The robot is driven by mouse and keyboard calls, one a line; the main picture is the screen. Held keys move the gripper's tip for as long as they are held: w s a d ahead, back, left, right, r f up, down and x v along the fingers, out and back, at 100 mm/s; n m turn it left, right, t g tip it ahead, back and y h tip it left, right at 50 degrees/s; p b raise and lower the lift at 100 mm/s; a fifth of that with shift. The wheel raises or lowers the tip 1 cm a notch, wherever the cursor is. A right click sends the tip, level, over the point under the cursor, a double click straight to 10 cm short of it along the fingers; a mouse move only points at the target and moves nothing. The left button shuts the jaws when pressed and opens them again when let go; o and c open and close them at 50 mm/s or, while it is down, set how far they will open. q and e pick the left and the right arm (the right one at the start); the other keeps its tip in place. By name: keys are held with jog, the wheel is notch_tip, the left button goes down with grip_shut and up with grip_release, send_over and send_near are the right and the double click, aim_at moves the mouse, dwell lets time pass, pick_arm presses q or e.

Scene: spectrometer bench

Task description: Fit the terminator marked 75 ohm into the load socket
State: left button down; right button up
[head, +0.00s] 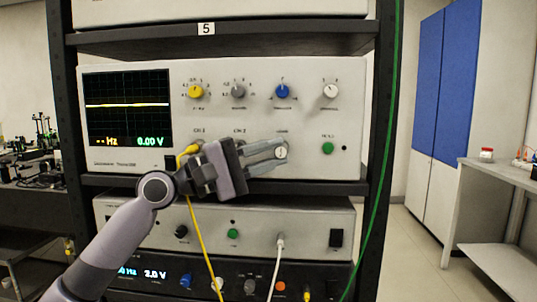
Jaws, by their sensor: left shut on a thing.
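My left gripper (283,152) reaches in front of the upper instrument (225,70), near the lower right of its front panel. Its fingers are shut on a small pale round piece, the terminator (281,153). Its marking is too small to read. The terminator's end faces me, and it is in front of or against the panel; I cannot tell whether it touches. The panel spot behind it, below a small unreadable label, is hidden by the fingers and the piece, so the load socket cannot be made out. My right gripper is out of view.
A yellow cable (192,225) hangs from the panel beside my wrist. Knobs (282,91) sit above, and a green button (327,148) is to the right. A white cable (276,262) plugs in below. A green cable (385,165) runs down the right rack post.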

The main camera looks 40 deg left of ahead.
pick_arm(q)
jog(key=shift+a, duration=0.1)
dwell(0.5)
jog(key=c, duration=1)
grip_release()
jog(key=shift+w, duration=0.1)
jog(key=shift+o, duration=0.6)
jog(key=shift+f, duration=0.1)
